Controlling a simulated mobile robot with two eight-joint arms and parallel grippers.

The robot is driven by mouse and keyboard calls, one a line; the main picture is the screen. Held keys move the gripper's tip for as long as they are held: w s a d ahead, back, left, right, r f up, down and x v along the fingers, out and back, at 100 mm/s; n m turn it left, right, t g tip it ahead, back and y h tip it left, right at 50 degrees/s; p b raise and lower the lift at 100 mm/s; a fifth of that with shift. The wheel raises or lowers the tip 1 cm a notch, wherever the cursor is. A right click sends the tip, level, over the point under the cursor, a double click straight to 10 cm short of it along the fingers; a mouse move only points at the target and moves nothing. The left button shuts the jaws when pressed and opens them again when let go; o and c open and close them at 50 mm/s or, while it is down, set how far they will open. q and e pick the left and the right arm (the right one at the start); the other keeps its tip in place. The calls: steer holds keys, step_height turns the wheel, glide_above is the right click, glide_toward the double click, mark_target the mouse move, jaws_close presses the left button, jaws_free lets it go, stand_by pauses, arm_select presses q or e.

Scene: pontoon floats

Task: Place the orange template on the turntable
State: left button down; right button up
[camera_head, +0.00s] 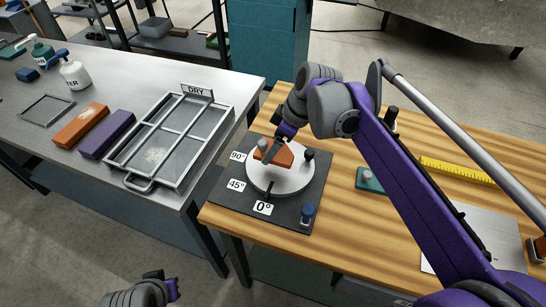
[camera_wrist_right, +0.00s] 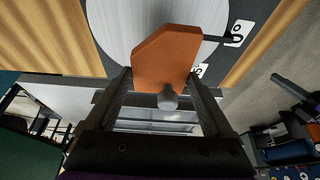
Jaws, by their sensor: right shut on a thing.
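The orange template (camera_head: 281,157) is a flat plate with cut corners and a grey knob. It is at the round grey turntable (camera_head: 270,184), over its upper part. The turntable sits on a dark base with 90°, 45° and 0° labels. My right gripper (camera_head: 283,143) is shut on the template from above. In the right wrist view the template (camera_wrist_right: 166,58) lies between the fingers, over the turntable disc (camera_wrist_right: 112,22). I cannot tell whether it touches the disc. My left gripper (camera_head: 172,290) is at the bottom edge, away from the tables; its jaws are unclear.
On the wooden bench (camera_head: 345,235) are a teal block (camera_head: 370,181), a yellow ruler (camera_head: 458,171) and a metal sheet (camera_head: 480,240). A blue knob (camera_head: 307,213) stands on the base's corner. The left steel table holds a DRY rack (camera_head: 172,140), orange and purple blocks and bottles.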

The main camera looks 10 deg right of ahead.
steer(key=shift+f+b, duration=0.3)
steer(key=shift+f, duration=1.9)
steer(key=shift+f, duration=0.2)
steer(key=o, duration=1.2)
steer(key=shift+c, duration=0.2)
steer(key=shift+r, duration=0.1)
steer(key=p+v, duration=0.1)
steer(key=v, duration=1.1)
steer(key=shift+w+a+r+p, duration=0.1)
steer(key=shift+r+p, duration=0.05)
steer(key=shift+p, duration=0.25)
